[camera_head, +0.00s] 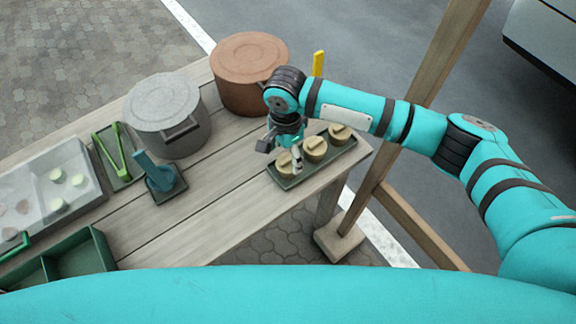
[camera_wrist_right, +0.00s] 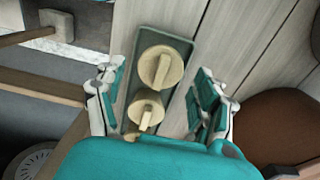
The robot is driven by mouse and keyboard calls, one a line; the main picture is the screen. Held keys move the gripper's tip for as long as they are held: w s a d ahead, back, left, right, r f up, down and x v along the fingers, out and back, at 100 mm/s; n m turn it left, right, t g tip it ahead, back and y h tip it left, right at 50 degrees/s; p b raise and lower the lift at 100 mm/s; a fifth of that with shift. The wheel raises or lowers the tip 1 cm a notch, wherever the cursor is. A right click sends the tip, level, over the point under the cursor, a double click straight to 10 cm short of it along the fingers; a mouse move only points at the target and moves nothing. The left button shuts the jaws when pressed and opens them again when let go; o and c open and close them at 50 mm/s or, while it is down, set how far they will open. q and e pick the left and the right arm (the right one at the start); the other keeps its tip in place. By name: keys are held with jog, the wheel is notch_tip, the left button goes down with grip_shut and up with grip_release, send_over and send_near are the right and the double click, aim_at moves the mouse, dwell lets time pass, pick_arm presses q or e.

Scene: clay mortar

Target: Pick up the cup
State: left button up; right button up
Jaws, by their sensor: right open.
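Three beige lidded cups stand in a row on a dark green tray (camera_head: 318,168) at the table's right end: a near-left cup (camera_head: 286,171), a middle cup (camera_head: 315,149) and a far-right cup (camera_head: 340,133). My right gripper (camera_head: 284,152) is open, pointing down over the near-left cup and partly covering it. In the right wrist view, the open fingers (camera_wrist_right: 155,98) stand on either side of the tray (camera_wrist_right: 177,47). Two cups show there, an upper cup (camera_wrist_right: 160,67) and a lower cup (camera_wrist_right: 146,110); contact cannot be told. My left gripper is not in view.
A brown pot (camera_head: 248,75) and a grey pot (camera_head: 165,112) stand behind and left of the gripper. Left are a blue-grey object on a small tray (camera_head: 168,190), green tongs (camera_head: 110,150), a clear-lidded case (camera_head: 50,185) and a green box (camera_head: 75,265). A wooden post (camera_head: 440,65) rises right of the table.

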aim_at(288, 159)
jog(key=shift+w+d+f+p, duration=0.1)
jog(key=shift+w+f, duration=0.05)
jog(key=shift+f, duration=0.75)
jog(key=shift+w+d+f+p, duration=0.1)
jog(key=shift+f, duration=0.75)
jog(key=shift+w+d+f+p, duration=0.1)
jog(key=shift+w+f, duration=0.05)
jog(key=shift+f, duration=0.75)
jog(key=c, duration=0.9)
jog(key=shift+r, duration=0.15)
jog(key=shift+c, duration=0.2)
